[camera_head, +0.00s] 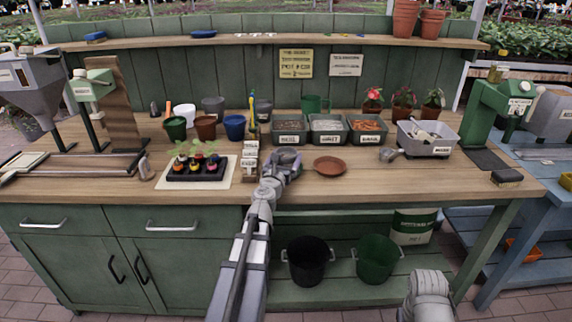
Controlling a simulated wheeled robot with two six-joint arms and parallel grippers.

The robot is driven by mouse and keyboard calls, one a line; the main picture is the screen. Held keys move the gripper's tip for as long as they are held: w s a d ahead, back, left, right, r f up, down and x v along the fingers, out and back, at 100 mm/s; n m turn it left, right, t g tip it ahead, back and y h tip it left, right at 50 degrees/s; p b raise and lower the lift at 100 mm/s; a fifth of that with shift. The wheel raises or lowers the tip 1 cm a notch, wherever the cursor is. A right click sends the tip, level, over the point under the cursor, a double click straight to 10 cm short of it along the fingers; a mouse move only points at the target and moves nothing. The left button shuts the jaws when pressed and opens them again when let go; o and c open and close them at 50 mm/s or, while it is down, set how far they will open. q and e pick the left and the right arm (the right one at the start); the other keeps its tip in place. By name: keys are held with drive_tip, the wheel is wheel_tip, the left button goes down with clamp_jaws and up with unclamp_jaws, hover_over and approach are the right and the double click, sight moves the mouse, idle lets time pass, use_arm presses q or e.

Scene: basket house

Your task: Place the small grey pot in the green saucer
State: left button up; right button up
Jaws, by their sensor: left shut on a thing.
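My left gripper (286,159) reaches over the front of the wooden bench and is shut on a small grey thing. That thing blends with the grey fingers, so its shape cannot be made out. A terracotta-brown saucer (330,166) lies flat and empty on the bench just right of the gripper, apart from it. I cannot make out a green saucer. A grey pot (213,105) and a dark grey pot (263,110) stand at the back. Only a rounded link of my right arm shows at the bottom; its gripper is out of view.
Several labelled trays (327,129) stand behind the saucer. A grey tub (428,138) is to the right. A black seedling tray (196,167) on a pale mat and small white label blocks (249,165) lie left of the gripper.

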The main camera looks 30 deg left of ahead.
use_arm(q)
drive_tip(key=shift+f, duration=0.15)
drive_tip(key=o, duration=1.1)
